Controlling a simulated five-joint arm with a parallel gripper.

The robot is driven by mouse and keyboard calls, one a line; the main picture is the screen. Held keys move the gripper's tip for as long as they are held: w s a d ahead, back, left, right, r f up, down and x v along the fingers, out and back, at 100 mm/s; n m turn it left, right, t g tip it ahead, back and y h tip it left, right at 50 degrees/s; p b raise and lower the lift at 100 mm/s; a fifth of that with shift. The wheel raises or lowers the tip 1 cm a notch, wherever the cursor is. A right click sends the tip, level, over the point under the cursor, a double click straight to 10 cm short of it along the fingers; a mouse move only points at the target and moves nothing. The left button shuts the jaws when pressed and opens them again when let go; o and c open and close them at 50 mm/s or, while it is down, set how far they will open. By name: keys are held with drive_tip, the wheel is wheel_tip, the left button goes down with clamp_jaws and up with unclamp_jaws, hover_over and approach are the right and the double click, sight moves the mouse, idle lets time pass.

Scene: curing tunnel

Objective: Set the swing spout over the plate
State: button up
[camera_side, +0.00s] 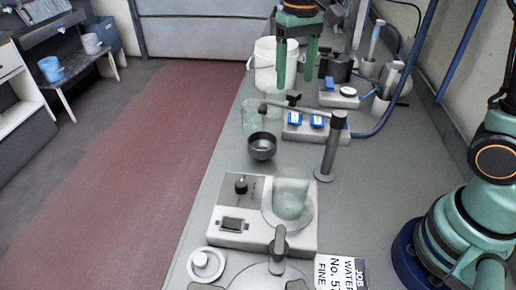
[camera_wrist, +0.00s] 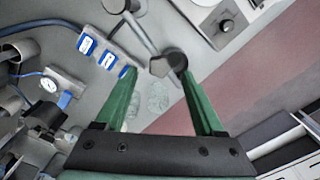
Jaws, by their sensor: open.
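The swing spout is a dark thin arm (camera_side: 302,109) on an upright grey post (camera_side: 330,155). It reaches left from the post top, and its tip is behind a dark bowl in the side view. In the wrist view the spout (camera_wrist: 142,36) ends between my fingers' tips. A pale round plate (camera_side: 308,221) is set in a grey box unit with a knob, and a translucent cup stands on it. The spout points away from this plate. My gripper (camera_side: 295,86) is open, fingers down, behind the spout; it also shows in the wrist view (camera_wrist: 158,74).
The dark bowl (camera_side: 262,149) stands left of the post. A blue-labelled block (camera_side: 305,132) lies behind the spout, near a translucent vessel (camera_side: 253,116). A white bucket (camera_side: 264,68) is behind my fingers. A small round dish (camera_side: 207,265) and sign (camera_side: 341,272) are at the front.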

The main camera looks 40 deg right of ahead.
sight(294, 92)
drive_tip(key=shift+f, duration=1.6)
clamp_jaws()
drive_tip(key=shift+r, duration=0.1)
